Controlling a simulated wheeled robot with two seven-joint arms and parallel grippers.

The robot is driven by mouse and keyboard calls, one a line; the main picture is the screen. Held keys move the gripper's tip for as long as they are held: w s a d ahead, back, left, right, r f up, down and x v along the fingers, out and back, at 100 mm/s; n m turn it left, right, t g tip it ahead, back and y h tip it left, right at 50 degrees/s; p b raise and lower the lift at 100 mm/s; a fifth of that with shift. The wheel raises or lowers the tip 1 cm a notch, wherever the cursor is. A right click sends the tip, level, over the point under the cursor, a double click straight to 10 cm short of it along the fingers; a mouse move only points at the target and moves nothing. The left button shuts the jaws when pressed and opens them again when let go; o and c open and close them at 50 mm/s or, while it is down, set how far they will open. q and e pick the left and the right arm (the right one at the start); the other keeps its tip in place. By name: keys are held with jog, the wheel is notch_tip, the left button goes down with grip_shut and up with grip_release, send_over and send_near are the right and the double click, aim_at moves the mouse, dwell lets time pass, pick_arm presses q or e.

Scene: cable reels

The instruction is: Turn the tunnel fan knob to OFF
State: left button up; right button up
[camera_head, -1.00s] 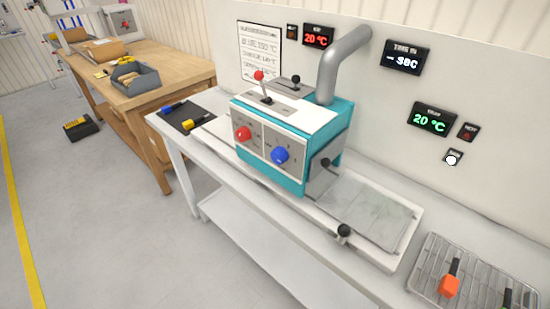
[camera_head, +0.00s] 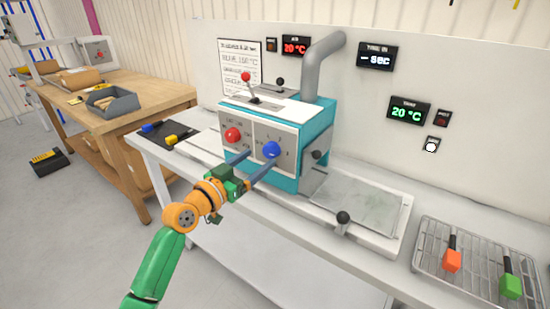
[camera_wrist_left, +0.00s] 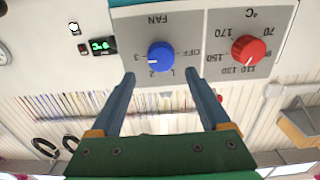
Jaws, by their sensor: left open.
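The blue fan knob (camera_head: 271,149) is on the front panel of the teal and white machine (camera_head: 318,128). In the left wrist view the panel appears upside down, with the blue knob (camera_wrist_left: 160,56) under the word FAN and marks OFF, 1, 2 and 3 around it. Its pale pointer mark faces left in that view, near 2 and 3; I cannot tell which exactly. My left gripper (camera_head: 259,160) is open in front of the panel. Its fingers (camera_wrist_left: 160,77) lie to either side of the knob in the wrist view, with gaps. My right gripper is not in view.
A wire rack (camera_head: 470,262) with orange and green-headed tools is at the right. A wooden bench (camera_head: 125,115) stands at the left.

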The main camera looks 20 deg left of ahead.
aim_at(268, 152)
pick_arm(q)
jog(key=x, duration=0.4)
jog(key=shift+w+f, duration=0.15)
jog(key=shift+w, duration=0.15)
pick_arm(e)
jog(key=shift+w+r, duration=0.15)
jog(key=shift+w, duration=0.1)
pick_arm(q)
jog(key=shift+c, duration=0.2)
grip_shut()
